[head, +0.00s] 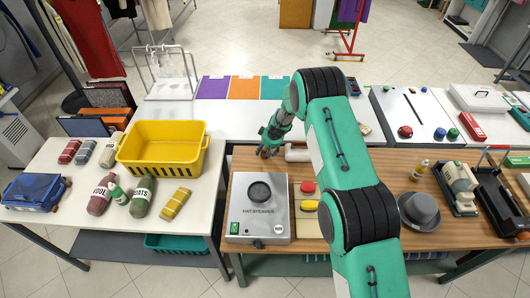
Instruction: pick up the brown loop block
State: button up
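My green arm reaches over the wooden counter (270,161), and my gripper (267,150) points down at the counter's back left, just behind the hat steamer (260,208). A small brownish piece (265,153) shows at the fingertips. It is too small and too covered for me to tell whether it is the brown loop block, or whether the fingers are closed on it. No other brown loop block can be made out.
A pale roll (297,152) lies just right of my gripper. Red (307,187) and yellow (309,206) pieces lie beside the steamer. A grey hat (419,209) sits right of my arm. A yellow basket (162,147) stands on the left white table.

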aim_at(266, 150)
dwell(0.4)
jog(key=c, duration=1.3)
jog(key=shift+r, duration=0.15)
jog(key=shift+r+b, duration=0.3)
jog(key=shift+r, duration=4.65)
